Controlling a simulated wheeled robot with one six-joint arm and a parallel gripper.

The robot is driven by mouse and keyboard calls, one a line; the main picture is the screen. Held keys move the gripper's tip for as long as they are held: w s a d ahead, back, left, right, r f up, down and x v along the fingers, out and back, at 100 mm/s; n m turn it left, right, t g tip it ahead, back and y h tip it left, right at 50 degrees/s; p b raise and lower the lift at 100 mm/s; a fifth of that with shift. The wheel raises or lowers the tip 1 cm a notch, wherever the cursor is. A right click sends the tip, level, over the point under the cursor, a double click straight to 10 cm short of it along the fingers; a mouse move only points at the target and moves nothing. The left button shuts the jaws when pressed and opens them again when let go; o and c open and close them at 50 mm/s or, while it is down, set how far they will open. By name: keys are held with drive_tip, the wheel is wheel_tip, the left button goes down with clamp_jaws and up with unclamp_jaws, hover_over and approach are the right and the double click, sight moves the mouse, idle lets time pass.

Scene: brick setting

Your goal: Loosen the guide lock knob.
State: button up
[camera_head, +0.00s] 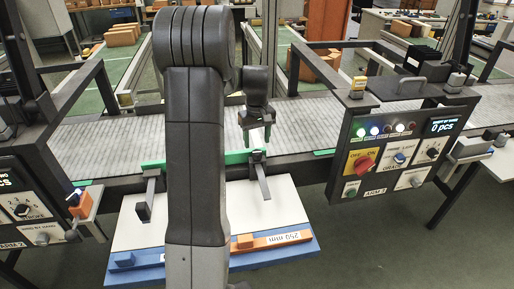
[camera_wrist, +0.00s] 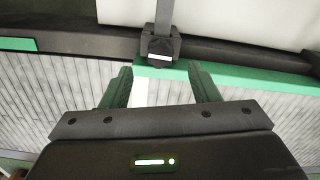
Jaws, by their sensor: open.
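A green guide rail (camera_head: 200,158) runs along the near edge of the grey conveyor, with a dark bracket on each side of my arm. The right bracket (camera_head: 263,182) carries a small black block (camera_wrist: 160,46) with a pale stripe, at the rail in the wrist view. I cannot tell whether this block is the guide lock knob or its clamp. My gripper (camera_head: 256,137) is open and empty over the conveyor's near side. In the wrist view its two green fingers (camera_wrist: 162,82) are spread, with the block beyond them, roughly centred. Contact cannot be made out.
The conveyor belt (camera_head: 340,120) crosses behind the rail. A white board with blue edges (camera_head: 290,262) lies in front, bearing an orange bar (camera_head: 270,240) marked 250 mm. A control panel (camera_head: 400,150) stands at right, another box (camera_head: 35,210) at left.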

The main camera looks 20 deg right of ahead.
sight(257, 152)
wheel_tip(257, 152, up, 9)
drive_tip(key=shift+r, duration=0.2)
idle(0.3)
wheel_tip(257, 152, down, 14)
idle(0.6)
drive_tip(key=shift+r, duration=0.1)
